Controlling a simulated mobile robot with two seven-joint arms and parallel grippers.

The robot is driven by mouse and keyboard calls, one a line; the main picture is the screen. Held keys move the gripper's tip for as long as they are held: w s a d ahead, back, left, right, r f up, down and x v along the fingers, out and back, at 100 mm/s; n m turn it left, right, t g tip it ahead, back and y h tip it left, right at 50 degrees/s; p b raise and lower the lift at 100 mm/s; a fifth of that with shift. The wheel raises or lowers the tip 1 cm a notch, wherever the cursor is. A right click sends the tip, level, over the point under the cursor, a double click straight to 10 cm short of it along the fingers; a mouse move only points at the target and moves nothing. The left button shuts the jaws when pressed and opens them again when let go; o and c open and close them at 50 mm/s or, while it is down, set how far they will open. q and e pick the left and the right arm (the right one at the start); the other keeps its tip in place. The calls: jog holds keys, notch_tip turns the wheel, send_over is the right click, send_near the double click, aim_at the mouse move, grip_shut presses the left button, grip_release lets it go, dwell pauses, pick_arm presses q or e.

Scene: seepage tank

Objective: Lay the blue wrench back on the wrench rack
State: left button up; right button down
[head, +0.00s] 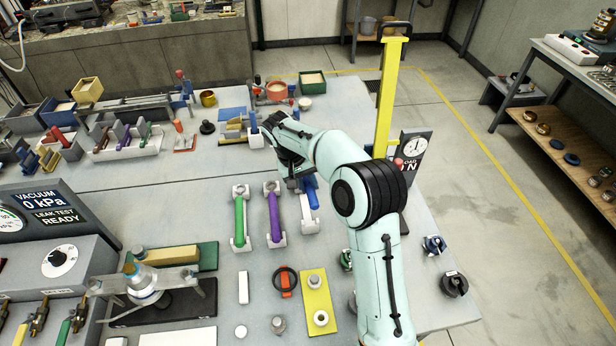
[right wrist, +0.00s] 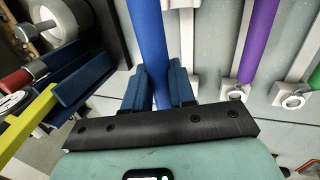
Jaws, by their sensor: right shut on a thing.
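My right gripper (head: 298,178) is shut on the blue wrench (head: 310,192). In the right wrist view the blue wrench (right wrist: 148,40) runs between the two blue fingers and away from the palm. The wrench rack is a row of white cradles (head: 308,226) on the grey table. The blue wrench is over or at its rightmost cradle pair; whether it touches cannot be told. In the wrist view a pale cradle strip (right wrist: 188,45) shows just right of the blue wrench. The purple wrench (head: 273,215) and green wrench (head: 240,218) lie in the cradles to the left. My left gripper is out of view.
A yellow post (head: 387,100) and a dial gauge (head: 412,147) stand close right of my right forearm. Bare table lies left of the green wrench.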

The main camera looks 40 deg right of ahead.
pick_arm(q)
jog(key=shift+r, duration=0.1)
pick_arm(e)
jog(key=shift+s, duration=0.1)
notch_tip(320, 180, down, 6)
jog(key=shift+f+b, duration=0.25)
jog(key=shift+b, duration=0.65)
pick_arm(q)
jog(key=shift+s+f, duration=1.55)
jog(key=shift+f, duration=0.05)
pick_arm(e)
jog(key=shift+f, duration=0.95)
jog(key=c, duration=0.9)
grip_release()
jog(key=shift+o, duration=0.2)
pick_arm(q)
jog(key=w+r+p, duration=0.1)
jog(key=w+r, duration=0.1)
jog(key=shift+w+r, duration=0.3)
pick_arm(e)
jog(key=v, duration=1.3)
jog(key=shift+r, duration=0.15)
